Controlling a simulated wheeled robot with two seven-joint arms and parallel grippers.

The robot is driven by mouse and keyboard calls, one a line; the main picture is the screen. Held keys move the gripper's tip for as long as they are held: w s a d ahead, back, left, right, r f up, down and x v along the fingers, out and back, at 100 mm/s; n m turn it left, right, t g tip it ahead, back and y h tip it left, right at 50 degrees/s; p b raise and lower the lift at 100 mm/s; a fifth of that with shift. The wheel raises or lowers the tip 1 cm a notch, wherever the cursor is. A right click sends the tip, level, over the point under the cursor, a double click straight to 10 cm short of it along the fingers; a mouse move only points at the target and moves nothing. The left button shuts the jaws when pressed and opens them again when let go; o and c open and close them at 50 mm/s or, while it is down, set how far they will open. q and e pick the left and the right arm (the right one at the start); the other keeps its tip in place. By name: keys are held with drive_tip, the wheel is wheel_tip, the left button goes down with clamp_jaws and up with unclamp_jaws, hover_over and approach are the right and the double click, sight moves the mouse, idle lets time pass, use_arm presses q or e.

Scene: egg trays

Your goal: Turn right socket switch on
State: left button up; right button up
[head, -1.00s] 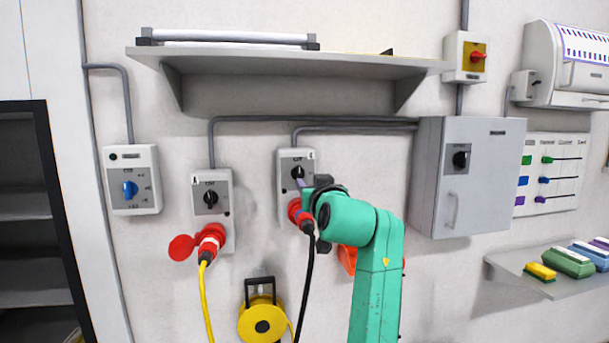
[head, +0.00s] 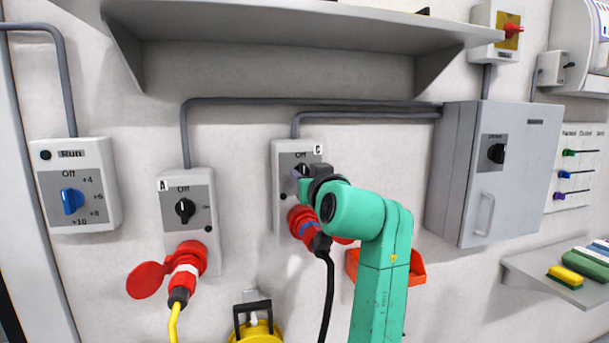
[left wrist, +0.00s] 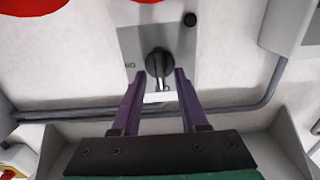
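The right socket switch (head: 289,212) is a grey wall box marked C, with a red socket and a red plug (head: 311,231) on a black cable below its knob. In the left wrist view, seen upside down, its black knob (left wrist: 158,62) has its handle roughly upright, not towards the On mark at the side. My left gripper (left wrist: 160,72) is open, its two purple fingertips either side of the knob with small gaps. In the head view my left gripper (head: 303,172) partly hides the knob. My right gripper is not in view.
Socket A (head: 190,225), with a red plug and yellow cable, is to the left. A blue-knob switch (head: 75,185) is farther left. A shelf (head: 300,22) is above. A grey cabinet (head: 467,200) is on the right, and an orange bin (head: 417,269) is behind my arm.

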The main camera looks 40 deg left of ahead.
use_arm(q)
clamp_jaws()
